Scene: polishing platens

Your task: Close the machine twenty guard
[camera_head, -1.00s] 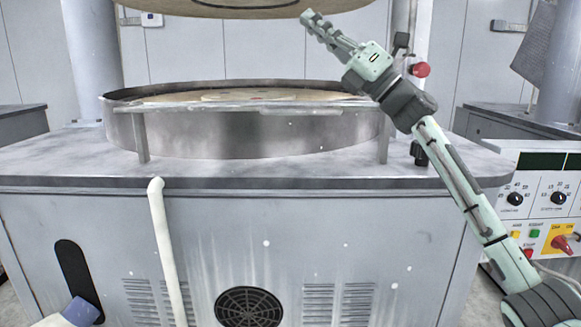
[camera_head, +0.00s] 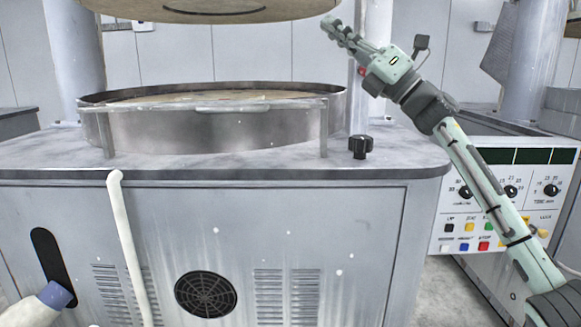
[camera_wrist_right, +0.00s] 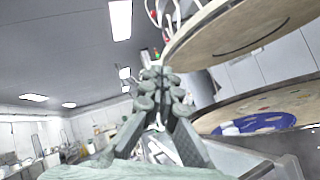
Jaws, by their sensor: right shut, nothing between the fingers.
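The polishing machine has a round steel wall (camera_head: 215,130) around its lower platen (camera_head: 200,97). A flat metal rail (camera_head: 160,107) on posts runs across the front of this wall; I cannot tell if the rail is the guard. No machine number is readable. My right gripper (camera_head: 334,24) is shut and empty, raised at the right of the upper disc (camera_head: 200,8) and above the wall's right end. In the right wrist view, the shut fingers (camera_wrist_right: 160,78) point away, with the upper disc (camera_wrist_right: 235,35) and lower platen (camera_wrist_right: 265,112) to their right. My left gripper is out of view.
A black knob (camera_head: 360,146) stands on the machine top, right of the wall. A control panel (camera_head: 505,190) with dials and coloured buttons is behind my right forearm. A white pipe (camera_head: 130,245) runs down the cabinet front.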

